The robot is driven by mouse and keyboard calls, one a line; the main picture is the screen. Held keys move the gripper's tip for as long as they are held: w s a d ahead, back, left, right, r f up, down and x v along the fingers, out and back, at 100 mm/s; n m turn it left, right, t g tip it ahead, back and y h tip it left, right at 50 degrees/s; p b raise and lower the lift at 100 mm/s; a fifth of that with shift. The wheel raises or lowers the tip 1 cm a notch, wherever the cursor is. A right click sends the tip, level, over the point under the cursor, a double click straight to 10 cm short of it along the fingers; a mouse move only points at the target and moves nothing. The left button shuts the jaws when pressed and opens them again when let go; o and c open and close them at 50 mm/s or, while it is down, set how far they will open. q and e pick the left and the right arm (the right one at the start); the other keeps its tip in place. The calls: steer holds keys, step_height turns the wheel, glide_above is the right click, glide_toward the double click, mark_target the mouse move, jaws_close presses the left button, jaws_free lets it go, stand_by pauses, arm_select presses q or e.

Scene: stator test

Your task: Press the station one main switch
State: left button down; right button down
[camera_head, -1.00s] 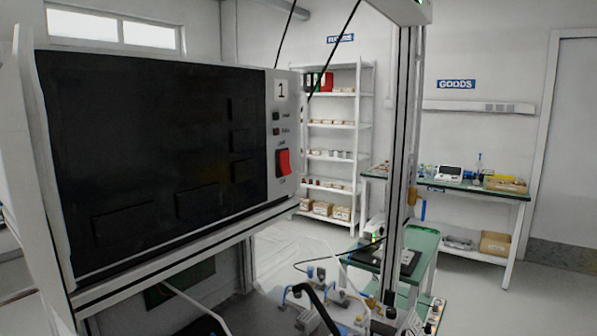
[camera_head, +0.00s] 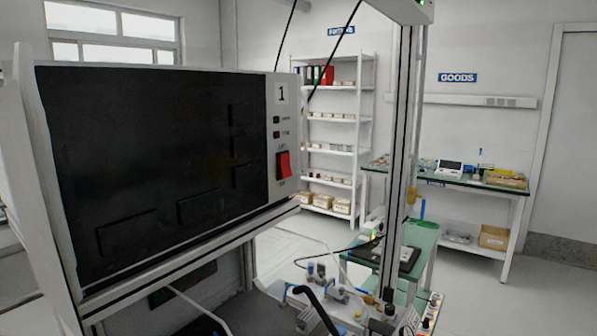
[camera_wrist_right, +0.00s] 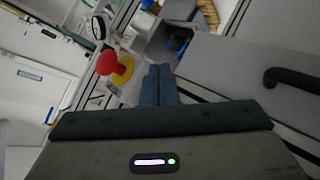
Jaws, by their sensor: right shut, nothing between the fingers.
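The station one panel (camera_head: 150,150) is a large dark unit with a light control strip on its right side, marked with a "1" label (camera_head: 281,94). The red main switch (camera_head: 284,165) is a rocker low on that strip, in a dark frame. No gripper touches it in the head view. My right gripper (camera_wrist_right: 160,80) shows only in the right wrist view, its two blue-grey fingers together and empty. The main switch cannot be made out in that view. My left gripper is not in view.
In the right wrist view, a red mushroom button (camera_wrist_right: 107,63) on a yellow base and a round dial (camera_wrist_right: 98,26) lie left of the fingers. The head view has a vertical post (camera_head: 397,170), a white shelf (camera_head: 335,118) and a green-topped bench (camera_head: 450,182). Floor is clear at right.

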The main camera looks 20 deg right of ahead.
steer(key=w+r+n+t, duration=0.2)
steer(key=r+t, duration=0.2)
steer(key=r, duration=0.8)
steer(key=w+a+r+n+t, duration=0.1)
steer(key=w+r+n+t, duration=0.15)
steer(key=r, duration=0.85)
steer(key=w+r+n+t, duration=0.2)
steer(key=r+t, duration=0.3)
steer(key=r, duration=0.7)
steer(key=w+a+r+n+g+y, duration=0.2)
steer(key=a+r+n+y, duration=0.3)
steer(key=r+n+y, duration=0.5)
steer(key=w+a+r+n+g+y, duration=0.2)
steer(key=a+r+n+g+y, duration=0.3)
steer(key=n+y, duration=0.95)
steer(key=w+d+r+n+g+h, duration=0.2)
steer(key=w+d+r+n+h, duration=0.2)
steer(key=n+h, duration=0.5)
steer(key=w+d+h, duration=0.1)
steer(key=w+d, duration=0.1)
steer(key=shift+w+d+r+g+p, duration=0.2)
steer(key=shift+w+d+g+p, duration=0.05)
steer(key=shift+d+g+p, duration=0.1)
